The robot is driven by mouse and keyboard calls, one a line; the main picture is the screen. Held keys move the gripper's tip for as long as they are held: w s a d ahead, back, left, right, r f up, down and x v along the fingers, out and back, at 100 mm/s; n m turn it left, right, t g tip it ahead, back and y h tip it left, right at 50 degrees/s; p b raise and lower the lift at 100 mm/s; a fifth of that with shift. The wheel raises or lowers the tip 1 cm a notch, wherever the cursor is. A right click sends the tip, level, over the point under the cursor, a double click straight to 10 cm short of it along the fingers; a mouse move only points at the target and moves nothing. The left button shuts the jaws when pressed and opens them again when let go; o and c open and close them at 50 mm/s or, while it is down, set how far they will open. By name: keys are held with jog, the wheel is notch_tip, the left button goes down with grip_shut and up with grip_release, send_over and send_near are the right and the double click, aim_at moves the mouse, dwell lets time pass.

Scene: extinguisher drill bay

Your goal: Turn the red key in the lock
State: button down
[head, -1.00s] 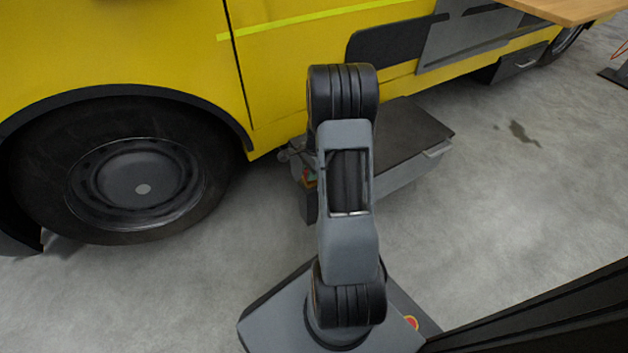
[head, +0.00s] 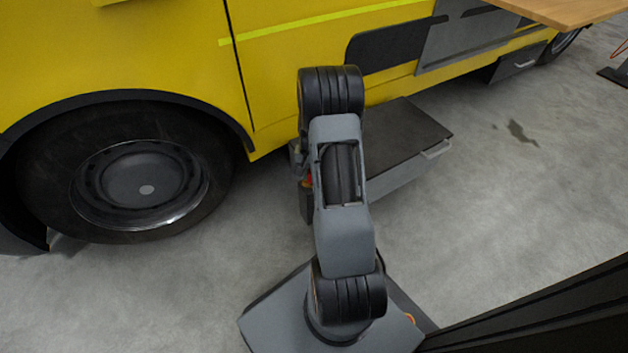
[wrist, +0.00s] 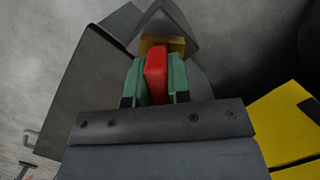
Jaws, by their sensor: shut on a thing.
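The red key (wrist: 155,75) stands between the green fingers of my gripper (wrist: 156,82) in the wrist view. My gripper is shut on it. A brass-coloured lock part (wrist: 160,45) sits just beyond the key, against a dark grey pointed housing (wrist: 166,20). The far end of the key meets the brass part, but I cannot tell how deep it is in. In the head view my arm hides most of this spot. Only a small bit of red (head: 308,181) shows beside the arm, at the left end of the grey box.
A low grey box with a dark lid (head: 405,135) and a side handle stands on the floor by the yellow truck (head: 290,55). The truck's wheel (head: 140,185) is at the left. A wooden tabletop (head: 570,8) is at the upper right.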

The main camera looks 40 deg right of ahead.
dwell(0.3)
jog(key=n+p, duration=0.1)
jog(key=n, duration=0.3)
jog(key=shift+n+h, duration=0.3)
jog(key=shift+h, duration=0.1)
jog(key=n+h+p, duration=0.1)
jog(key=n, duration=0.4)
jog(key=shift+g+p, duration=0.4)
jog(key=c, duration=1)
grip_release()
